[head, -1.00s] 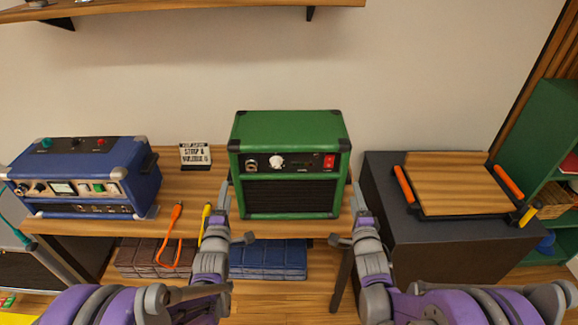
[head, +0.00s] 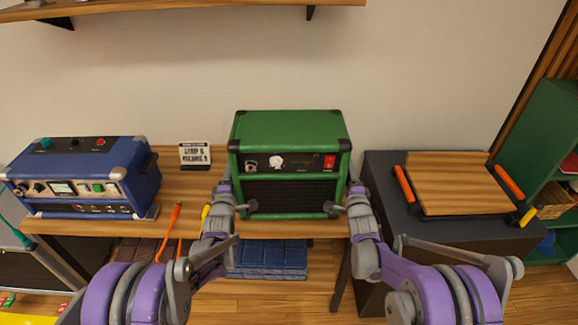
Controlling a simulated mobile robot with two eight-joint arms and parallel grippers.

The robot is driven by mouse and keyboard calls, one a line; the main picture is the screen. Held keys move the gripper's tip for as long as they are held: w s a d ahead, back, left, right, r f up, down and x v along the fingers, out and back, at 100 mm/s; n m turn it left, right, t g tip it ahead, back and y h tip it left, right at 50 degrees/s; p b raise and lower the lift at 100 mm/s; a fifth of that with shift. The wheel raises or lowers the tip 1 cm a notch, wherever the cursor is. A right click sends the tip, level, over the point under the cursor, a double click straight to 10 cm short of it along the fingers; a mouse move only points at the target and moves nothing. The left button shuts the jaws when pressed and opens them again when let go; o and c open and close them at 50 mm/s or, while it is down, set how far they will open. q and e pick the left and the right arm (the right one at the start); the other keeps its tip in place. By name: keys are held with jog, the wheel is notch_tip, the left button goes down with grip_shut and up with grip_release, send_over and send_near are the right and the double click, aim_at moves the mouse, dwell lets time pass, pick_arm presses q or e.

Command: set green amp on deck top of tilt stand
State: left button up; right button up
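The green amp (head: 290,160) stands upright on the wooden table, its dark grille and control strip facing me. My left gripper (head: 226,195) is at the amp's left side and my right gripper (head: 354,195) is at its right side. Both are close against the lower half of the amp; I cannot tell whether they touch it. Their fingertips are mostly hidden, so their opening does not show. The tilt stand, with its wooden deck top (head: 456,184) and orange side handles, is on a dark cabinet at the right. The deck is bare.
A blue amp (head: 82,176) sits at the table's left end. A small sign (head: 194,154) stands between the two amps. Orange and yellow cables hang at the table's front edge. A gap separates the table from the dark cabinet (head: 385,205). A wall shelf (head: 180,10) is overhead.

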pick_arm(q)
grip_shut()
pick_arm(e)
grip_shut()
dwell(1.1)
pick_arm(q)
jog(key=shift+r, duration=0.1)
pick_arm(e)
jog(key=shift+r, duration=0.1)
